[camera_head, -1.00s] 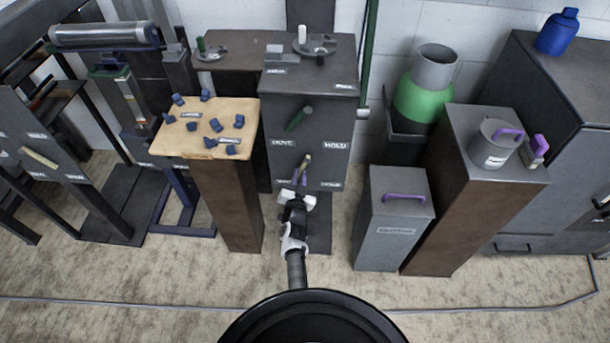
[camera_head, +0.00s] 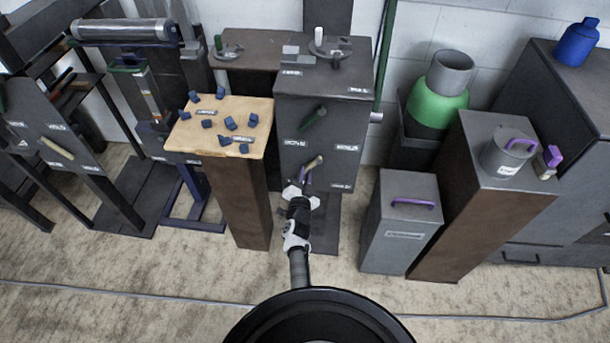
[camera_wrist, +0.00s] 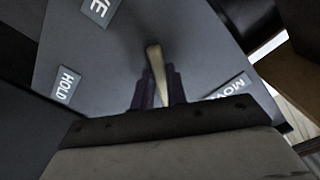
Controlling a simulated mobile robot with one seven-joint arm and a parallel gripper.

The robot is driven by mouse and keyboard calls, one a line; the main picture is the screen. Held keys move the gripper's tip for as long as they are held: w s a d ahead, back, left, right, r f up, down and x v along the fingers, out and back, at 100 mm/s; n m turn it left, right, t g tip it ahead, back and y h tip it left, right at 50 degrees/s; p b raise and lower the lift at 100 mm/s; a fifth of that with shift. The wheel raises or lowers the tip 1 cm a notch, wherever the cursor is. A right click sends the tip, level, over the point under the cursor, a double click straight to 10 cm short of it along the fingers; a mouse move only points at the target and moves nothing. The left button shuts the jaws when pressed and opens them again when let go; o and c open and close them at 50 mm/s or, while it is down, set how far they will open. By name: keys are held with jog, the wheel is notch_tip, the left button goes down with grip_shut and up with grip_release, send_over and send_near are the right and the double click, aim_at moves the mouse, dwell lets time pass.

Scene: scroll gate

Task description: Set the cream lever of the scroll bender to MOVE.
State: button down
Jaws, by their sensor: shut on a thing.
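The scroll bender (camera_head: 323,90) is the dark grey cabinet straight ahead. Its cream lever (camera_head: 316,163) is low on the front panel, tilted with its upper end to the right. In the wrist view the lever (camera_wrist: 154,58) stands between my purple fingers, with a HOLD label (camera_wrist: 66,85) to the left and a MOVE label (camera_wrist: 229,88) to the right. My gripper (camera_head: 306,181) is shut on the lever, and it also shows in the wrist view (camera_wrist: 157,90). The lever touches neither label. Its lower part is hidden between the fingers.
A green lever (camera_head: 313,118) sits above on the same panel, with its own labels. A wooden-topped stand (camera_head: 235,190) with several blue pieces is close on the left. A grey bin (camera_head: 400,235) with a purple handle stands to the right. Open floor lies in front.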

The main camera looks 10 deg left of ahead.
jog(key=c, duration=1.4)
grip_release()
jog(key=shift+r, duration=0.15)
jog(key=s+p, duration=0.4)
jog(key=s, duration=0.9)
jog(key=shift+s, duration=0.4)
